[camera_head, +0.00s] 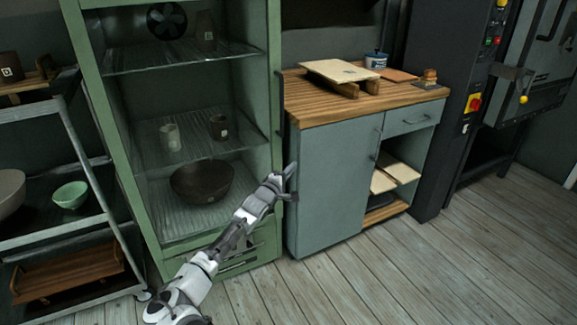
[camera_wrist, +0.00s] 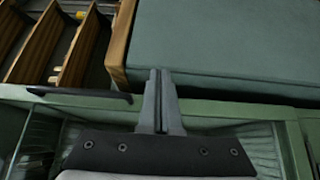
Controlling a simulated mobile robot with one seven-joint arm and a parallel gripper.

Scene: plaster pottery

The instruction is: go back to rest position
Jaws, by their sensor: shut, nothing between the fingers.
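My gripper (camera_head: 288,183) is at the end of my outstretched arm, near the right edge of the green shelf cabinet (camera_head: 273,100) in the head view. In the wrist view my gripper (camera_wrist: 161,76) shows its two fingers pressed together, with nothing between them. The fingers point across the green cabinet frame (camera_wrist: 215,108) toward the grey-green side of the neighbouring cabinet (camera_wrist: 225,40). I cannot tell whether the fingertips touch anything.
The green cabinet's glass shelves hold a dark bowl (camera_head: 203,182) and several cups. The wood-topped cabinet (camera_head: 330,190) stands close to the right. A metal rack (camera_head: 95,165) stands at the left. The plank floor (camera_head: 400,270) is clear in front.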

